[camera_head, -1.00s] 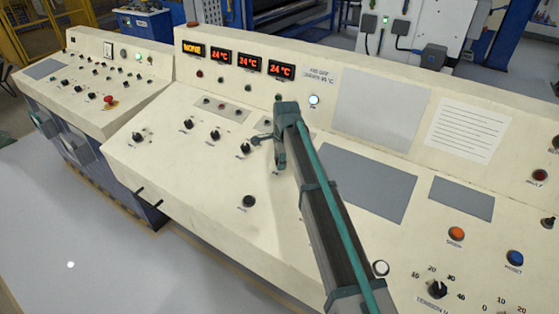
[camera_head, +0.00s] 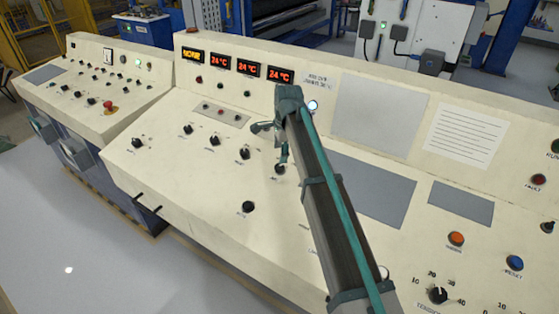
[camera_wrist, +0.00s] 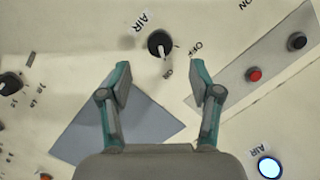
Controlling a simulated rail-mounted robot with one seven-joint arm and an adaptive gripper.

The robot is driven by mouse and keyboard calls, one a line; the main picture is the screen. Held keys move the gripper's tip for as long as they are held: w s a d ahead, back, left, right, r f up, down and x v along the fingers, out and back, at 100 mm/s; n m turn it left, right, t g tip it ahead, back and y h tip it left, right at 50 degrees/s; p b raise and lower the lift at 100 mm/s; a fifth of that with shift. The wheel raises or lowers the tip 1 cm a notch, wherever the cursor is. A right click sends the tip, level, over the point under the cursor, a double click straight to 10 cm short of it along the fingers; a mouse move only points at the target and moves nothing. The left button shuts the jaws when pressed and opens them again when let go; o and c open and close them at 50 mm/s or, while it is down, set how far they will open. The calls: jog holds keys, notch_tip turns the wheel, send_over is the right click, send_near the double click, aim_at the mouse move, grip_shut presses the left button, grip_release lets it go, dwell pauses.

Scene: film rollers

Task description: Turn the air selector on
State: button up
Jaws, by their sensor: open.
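In the head view the selector (camera_head: 280,168) is on the sloped cream console, just below my gripper (camera_head: 272,142). In the wrist view my gripper (camera_wrist: 160,75) is open, its two fingers wide apart and empty. The knob shows beyond the gap between the fingertips and appears untouched.
A lit white-blue button (camera_wrist: 269,168) marked AIR is nearby; it also shows in the head view (camera_head: 313,106). Other black knobs (camera_head: 244,153) stand to the left. A plate with small buttons (camera_head: 221,112) and a grey blank panel (camera_head: 365,185) flank the selector.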

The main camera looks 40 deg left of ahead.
jog(key=shift+s+d+r, duration=0.1)
jog(key=shift+d+r, duration=0.1)
jog(key=shift+r, duration=0.9)
jog(key=shift+d+r, duration=0.15)
jog(key=shift+r, duration=0.9)
